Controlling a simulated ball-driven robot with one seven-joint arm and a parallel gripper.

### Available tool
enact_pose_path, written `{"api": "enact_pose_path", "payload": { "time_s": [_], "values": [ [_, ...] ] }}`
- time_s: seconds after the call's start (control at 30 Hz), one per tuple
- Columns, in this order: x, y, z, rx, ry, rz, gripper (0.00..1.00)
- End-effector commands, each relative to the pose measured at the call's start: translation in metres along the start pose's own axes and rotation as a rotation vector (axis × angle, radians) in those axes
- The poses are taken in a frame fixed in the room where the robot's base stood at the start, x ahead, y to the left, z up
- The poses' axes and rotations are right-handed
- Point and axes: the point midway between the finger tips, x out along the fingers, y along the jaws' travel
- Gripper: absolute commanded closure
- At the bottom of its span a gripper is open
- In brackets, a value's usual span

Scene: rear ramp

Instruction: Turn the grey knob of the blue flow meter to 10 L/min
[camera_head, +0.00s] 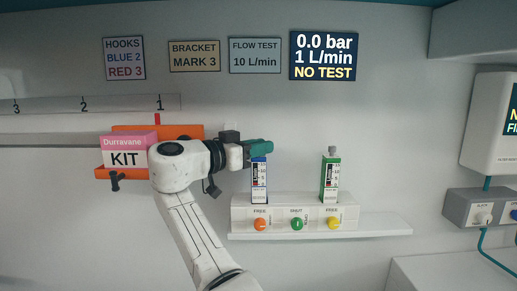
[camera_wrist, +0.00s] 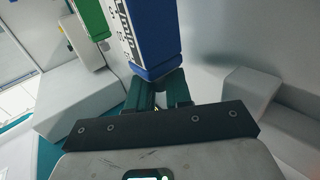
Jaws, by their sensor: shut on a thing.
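The blue flow meter (camera_head: 259,180) stands upright on the white valve block (camera_head: 292,205); its lower scale shows in the head view. My gripper (camera_head: 262,148), with dark green fingers, is at the top of this meter, shut on its knob, which the fingers hide. In the wrist view the fingers (camera_wrist: 160,93) meet the end of the blue meter (camera_wrist: 147,45). The display (camera_head: 324,56) reads 0.0 bar, 1 L/min, NO TEST. The flow test sign (camera_head: 255,56) reads 10 L/min.
A green flow meter (camera_head: 330,180) with a grey knob stands to the right. Orange, green and yellow knobs sit on the block's front. An orange shelf (camera_head: 190,131) holds a pink and white kit box (camera_head: 125,152) at left. A grey wall unit (camera_head: 478,207) is at right.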

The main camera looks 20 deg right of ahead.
Motion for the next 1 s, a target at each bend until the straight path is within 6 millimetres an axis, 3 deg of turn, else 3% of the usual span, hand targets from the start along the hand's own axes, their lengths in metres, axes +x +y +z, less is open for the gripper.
{"api": "enact_pose_path", "payload": {
  "time_s": [0.03, 0.07, 0.27, 0.63, 1.0],
  "values": [
    [0.000, 0.000, -0.001, 0.001, 0.001, 0.000, 1.00],
    [0.000, 0.000, -0.001, 0.001, 0.001, 0.000, 0.79],
    [0.000, 0.000, 0.000, 0.001, 0.000, -0.001, 0.60],
    [-0.009, -0.001, 0.001, 0.000, 0.000, -0.003, 0.59],
    [-0.075, -0.001, 0.001, -0.001, 0.000, -0.003, 0.59]
  ]
}}
